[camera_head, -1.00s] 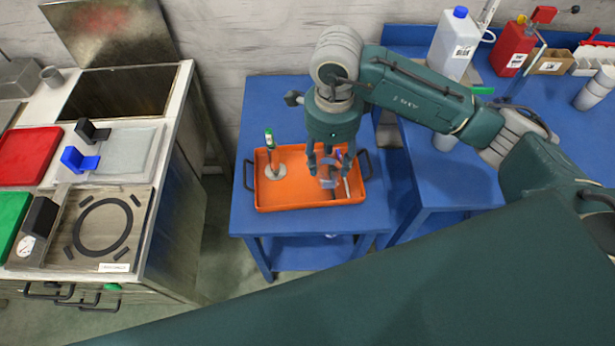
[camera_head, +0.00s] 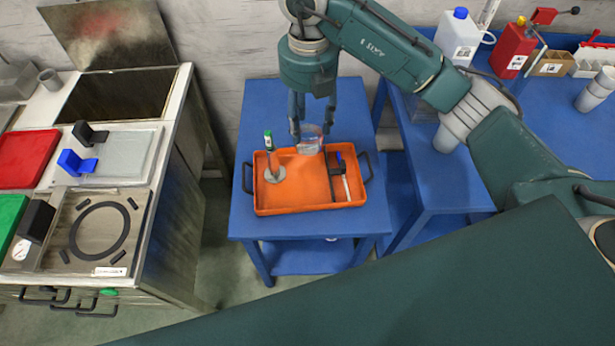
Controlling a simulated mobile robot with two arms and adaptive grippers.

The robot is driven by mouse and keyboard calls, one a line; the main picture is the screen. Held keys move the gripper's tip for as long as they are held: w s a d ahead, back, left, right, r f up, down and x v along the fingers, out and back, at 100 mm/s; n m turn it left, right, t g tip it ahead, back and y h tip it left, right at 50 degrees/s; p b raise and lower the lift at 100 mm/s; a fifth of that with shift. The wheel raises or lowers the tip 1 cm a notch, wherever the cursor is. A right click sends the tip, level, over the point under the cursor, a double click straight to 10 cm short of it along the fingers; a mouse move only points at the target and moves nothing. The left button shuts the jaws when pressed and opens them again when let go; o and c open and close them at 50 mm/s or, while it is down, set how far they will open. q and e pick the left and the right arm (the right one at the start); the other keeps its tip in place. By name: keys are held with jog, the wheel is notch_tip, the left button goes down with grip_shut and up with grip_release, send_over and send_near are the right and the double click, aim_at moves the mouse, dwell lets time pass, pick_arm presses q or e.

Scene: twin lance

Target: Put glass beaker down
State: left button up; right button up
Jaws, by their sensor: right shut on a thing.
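My right gripper (camera_head: 312,134) points down with its fingers either side of the clear glass beaker (camera_head: 310,147) and is shut on it. The beaker looks upright and overlaps the far rim of the orange tray (camera_head: 290,208) in the head view. I cannot tell its exact height. The tray lies on a small blue table (camera_head: 350,222). My left gripper is not in view.
In the tray, a green-capped tube on a round base (camera_head: 275,175) stands at the left, and a dark holder with a white and blue item (camera_head: 340,180) lies at the right. Bare blue tabletop shows behind the tray. A steel bench (camera_head: 165,230) stands left.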

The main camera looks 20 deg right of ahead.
notch_tip(320, 180, down, 18)
jog(key=p, duration=0.3)
jog(key=shift+f, duration=0.7)
jog(key=shift+f, duration=0.2)
jog(key=o, duration=1.3)
jog(key=shift+r, duration=0.1)
